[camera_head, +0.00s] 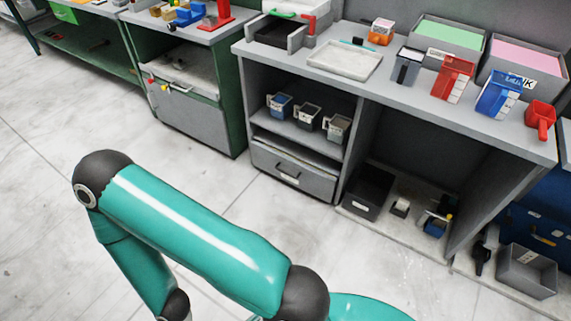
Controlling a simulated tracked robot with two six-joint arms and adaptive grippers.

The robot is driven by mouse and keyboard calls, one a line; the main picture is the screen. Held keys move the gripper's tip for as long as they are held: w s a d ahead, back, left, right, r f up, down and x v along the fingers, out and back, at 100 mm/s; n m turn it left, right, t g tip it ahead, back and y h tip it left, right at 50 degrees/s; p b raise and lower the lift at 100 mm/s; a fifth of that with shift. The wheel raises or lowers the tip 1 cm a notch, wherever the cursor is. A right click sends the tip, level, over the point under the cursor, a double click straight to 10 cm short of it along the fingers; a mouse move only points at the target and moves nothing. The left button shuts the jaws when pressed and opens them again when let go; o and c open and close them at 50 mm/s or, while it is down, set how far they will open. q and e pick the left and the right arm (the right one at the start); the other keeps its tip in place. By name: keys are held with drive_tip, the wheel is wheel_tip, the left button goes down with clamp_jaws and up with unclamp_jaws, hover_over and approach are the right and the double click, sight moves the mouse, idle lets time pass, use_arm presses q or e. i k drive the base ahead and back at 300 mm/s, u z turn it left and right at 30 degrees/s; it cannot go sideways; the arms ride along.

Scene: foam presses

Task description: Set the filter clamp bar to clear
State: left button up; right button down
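I cannot make out a filter clamp bar for certain. A grey device (280,33) with a dark opening and an upright red part (309,28) stands at the left end of the grey bench. A green handle (284,13) shows at its top, cut by the frame edge. I cannot tell whether either part is the clamp bar. One of my teal arms (205,235) crosses the lower left of the view, well in front of the benches. Neither gripper shows.
The grey bench (372,85) carries a pale tray (345,60), jugs such as a red one (455,75) and a blue one (500,92), and bins with green and pink contents. Small containers stand on shelves below. A green cabinet (228,85) stands left. The floor in front is clear.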

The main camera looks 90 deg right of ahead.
sight(448, 216)
drive_tip(key=u, duration=0.2)
drive_tip(key=i, duration=0.2)
drive_tip(key=z, duration=2.55)
drive_tip(key=i, duration=0.15)
drive_tip(key=z, duration=1.6)
drive_tip(key=k, duration=0.65)
drive_tip(key=z, duration=0.4)
drive_tip(key=i, duration=1.65)
drive_tip(key=u, duration=0.4)
